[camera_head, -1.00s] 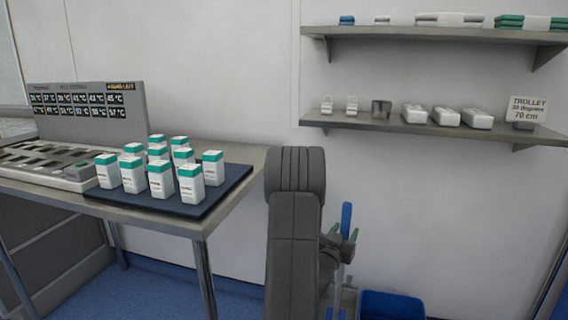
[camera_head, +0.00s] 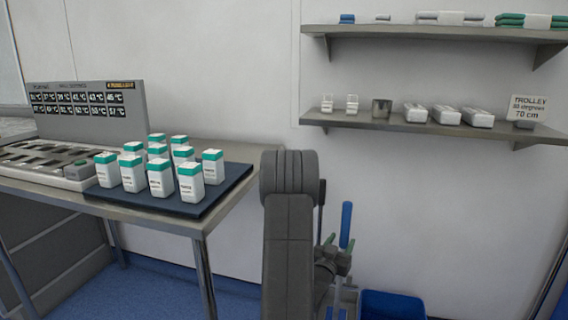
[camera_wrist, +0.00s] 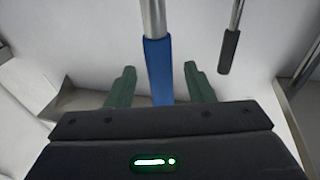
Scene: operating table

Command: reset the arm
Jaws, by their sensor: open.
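My gripper (camera_head: 340,241) is low at the right of the table in the camera_head view, partly behind my arm. In the wrist view its two green fingers (camera_wrist: 160,82) stand apart, open. A blue handle (camera_wrist: 158,66) on a metal shaft shows between and beyond the fingers. I cannot tell if they touch it. The blue handle also stands upright by the gripper in the camera_head view (camera_head: 346,225). A dark handle (camera_wrist: 229,52) on a thin shaft is to the right in the wrist view.
A metal table (camera_head: 236,182) at left holds a dark blue mat (camera_head: 232,184) with several white, green-capped bottles (camera_head: 160,178). A grey slotted rack (camera_head: 45,160) is beside them. Two wall shelves (camera_head: 432,128) hold supplies. A blue bin (camera_head: 392,305) stands at the bottom.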

